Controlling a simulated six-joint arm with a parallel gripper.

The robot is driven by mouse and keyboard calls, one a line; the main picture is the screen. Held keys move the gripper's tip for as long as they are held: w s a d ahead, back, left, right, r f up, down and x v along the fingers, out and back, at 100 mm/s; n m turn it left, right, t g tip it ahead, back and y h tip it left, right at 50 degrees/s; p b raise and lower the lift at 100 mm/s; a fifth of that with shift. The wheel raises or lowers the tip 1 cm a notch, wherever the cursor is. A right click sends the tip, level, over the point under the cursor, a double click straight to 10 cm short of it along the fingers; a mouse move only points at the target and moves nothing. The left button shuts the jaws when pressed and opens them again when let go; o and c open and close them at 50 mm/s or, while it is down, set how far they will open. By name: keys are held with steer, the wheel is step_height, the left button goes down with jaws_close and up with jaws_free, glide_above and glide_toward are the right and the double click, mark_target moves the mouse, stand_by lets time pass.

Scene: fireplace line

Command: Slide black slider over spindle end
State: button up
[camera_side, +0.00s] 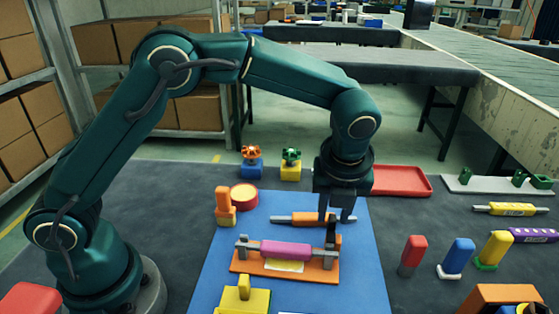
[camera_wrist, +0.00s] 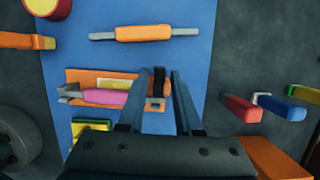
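A pink spindle (camera_side: 285,248) lies across grey supports on an orange base (camera_side: 248,266); it also shows in the wrist view (camera_wrist: 105,96). A black slider (camera_side: 331,236) stands upright at the right end of the base, by the spindle's end; whether it is around that end or beside it I cannot tell. My gripper (camera_side: 336,219) is above this right end, fingers pointing down. In the wrist view its two fingers (camera_wrist: 161,75) are apart, with the black slider (camera_wrist: 159,84) showing between them. I see no clear contact. The fingers partly hide the slider and spindle end.
An orange spindle (camera_side: 297,218) with grey ends lies behind the base on the blue mat (camera_side: 365,275). A yellow block (camera_side: 243,298) is in front. Red (camera_side: 412,254), blue (camera_side: 457,256) and yellow (camera_side: 494,248) upright pieces stand to the right. A red tray (camera_side: 402,181) lies behind.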

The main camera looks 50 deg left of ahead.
mark_target(332, 242)
jaws_close()
steer(key=shift+s+d, duration=0.9)
steer(key=shift+s, duration=0.05)
jaws_free()
steer(key=shift+s+d, duration=0.1)
steer(key=shift+s, duration=0.05)
steer(key=shift+o, duration=1.4)
step_height(332, 242, up, 6)
steer(key=shift+r, duration=0.1)
